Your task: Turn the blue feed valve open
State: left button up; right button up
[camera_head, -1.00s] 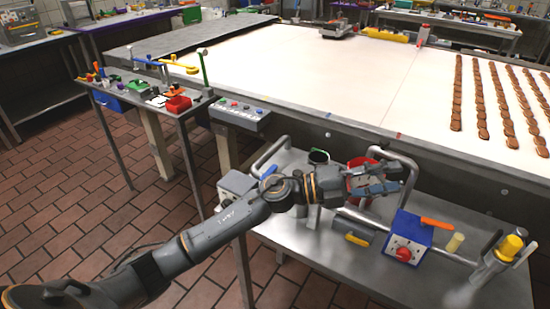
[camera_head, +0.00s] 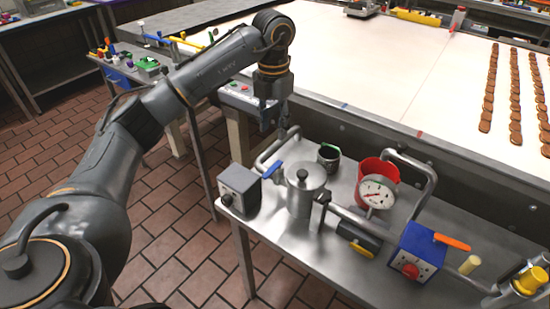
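The blue valve handle (camera_head: 271,170) is a small lever on the pipework at the left of the steel side table (camera_head: 325,249). It lies tilted between a grey box and a metal canister. My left gripper (camera_head: 283,131) points down behind and above the blue handle, apart from it in the picture. It is seen edge-on, partly hidden by its wrist, so its opening is unclear. My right gripper is out of view.
On the side table stand the grey box (camera_head: 239,186), the canister (camera_head: 305,190), a dark cup (camera_head: 329,156), a red bucket (camera_head: 374,170) with a pressure gauge (camera_head: 377,192) before it, and a blue box with an orange lever (camera_head: 452,242). A bent pipe (camera_head: 425,178) rises behind them.

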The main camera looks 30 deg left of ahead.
aim_at(274, 167)
pick_arm(q)
notch_tip(274, 167, down, 11)
jog(key=shift+p, duration=0.9)
jog(key=shift+f, duration=0.5)
grip_shut()
